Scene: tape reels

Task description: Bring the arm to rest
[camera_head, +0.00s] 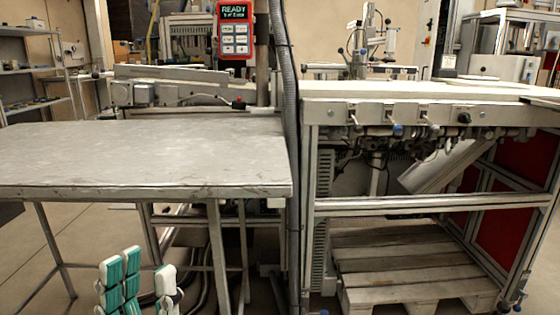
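My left gripper (147,284) shows at the bottom left of the head view, with white and teal fingers pointing up in the picture. A gap shows between the finger pair on the left and the single finger on the right, and nothing is seen between them. It appears in front of the grey table's legs, below the tabletop. Its base and arm are cut off by the lower edge. My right gripper is not in view. No tape reels can be made out.
A bare grey metal table (140,155) stands at the left. A machine frame with a white top (420,92) stands at the right, above a wooden pallet (400,265). A red control panel (235,30) reading READY hangs at the top. Shelves (35,70) stand far left.

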